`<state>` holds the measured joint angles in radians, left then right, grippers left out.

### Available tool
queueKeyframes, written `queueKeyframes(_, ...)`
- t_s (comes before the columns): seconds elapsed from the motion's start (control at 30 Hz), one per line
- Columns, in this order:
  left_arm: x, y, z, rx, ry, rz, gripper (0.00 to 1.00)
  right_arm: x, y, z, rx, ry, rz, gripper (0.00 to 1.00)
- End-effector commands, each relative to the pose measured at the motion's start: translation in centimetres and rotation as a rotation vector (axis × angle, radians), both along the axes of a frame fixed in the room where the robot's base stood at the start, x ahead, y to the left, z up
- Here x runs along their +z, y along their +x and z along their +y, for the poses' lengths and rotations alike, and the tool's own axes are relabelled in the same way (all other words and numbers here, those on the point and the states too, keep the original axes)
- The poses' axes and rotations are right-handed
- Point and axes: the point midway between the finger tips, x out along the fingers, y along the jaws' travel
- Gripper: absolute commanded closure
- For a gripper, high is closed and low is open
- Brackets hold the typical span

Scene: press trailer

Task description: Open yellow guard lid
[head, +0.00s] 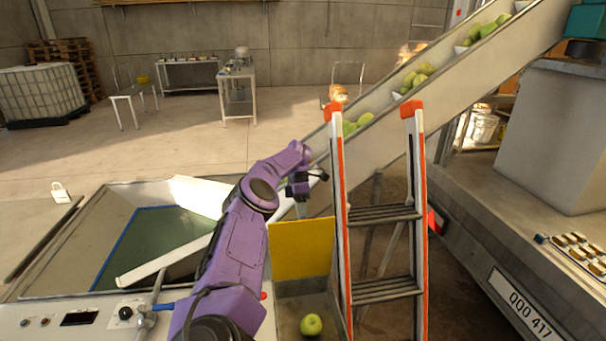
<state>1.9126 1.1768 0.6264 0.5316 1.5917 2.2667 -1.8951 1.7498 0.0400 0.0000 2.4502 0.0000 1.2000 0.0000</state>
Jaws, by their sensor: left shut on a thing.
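The yellow guard lid (301,250) stands steeply raised at the back of a grey bin (283,291), left of the ladder. The bin below it is uncovered, and a green apple (311,325) lies inside. The exact contact is small and hard to see. My purple left arm passes left of the lid and hides part of the bin's left side. My right gripper is not in view.
An orange-and-white stepladder (384,213) stands close to the lid's right side. A conveyor (385,124) with green fruit rises to the right behind it. A control panel (75,318) and a sunken basin (160,235) lie to the left.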

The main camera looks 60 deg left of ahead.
Motion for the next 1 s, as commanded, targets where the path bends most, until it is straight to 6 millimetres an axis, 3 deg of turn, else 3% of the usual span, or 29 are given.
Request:
queueKeyframes(0.03, -0.5, -0.4, 0.1, -0.001, 0.003, 0.013, 1.00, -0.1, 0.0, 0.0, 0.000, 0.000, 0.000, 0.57)
queueKeyframes(0.07, -0.5, -0.4, 0.1, -0.001, 0.003, 0.013, 0.78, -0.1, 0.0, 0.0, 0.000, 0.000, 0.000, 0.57)
queueKeyframes(0.1, -0.5, -0.4, 0.1, -0.001, 0.004, 0.012, 0.65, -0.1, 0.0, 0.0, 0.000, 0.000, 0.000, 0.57)
queueKeyframes(0.13, -0.5, -0.3, 0.1, 0.000, 0.004, 0.011, 0.62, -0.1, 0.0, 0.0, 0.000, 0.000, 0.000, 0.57)
queueKeyframes(0.43, 0.1, -0.1, 0.1, 0.000, 0.002, 0.006, 0.62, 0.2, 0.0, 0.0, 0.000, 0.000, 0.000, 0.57)
queueKeyframes(0.63, 3.3, -0.2, 0.4, 0.002, -0.001, 0.012, 0.62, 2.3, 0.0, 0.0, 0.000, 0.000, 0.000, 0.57)
queueKeyframes(0.87, 5.3, -0.9, -1.1, -0.002, -0.008, 0.002, 0.62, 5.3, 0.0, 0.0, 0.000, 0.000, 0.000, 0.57)
queueKeyframes(1.0, 5.9, -1.5, -1.9, 0.001, -0.008, 0.002, 0.62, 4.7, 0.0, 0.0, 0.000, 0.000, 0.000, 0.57)
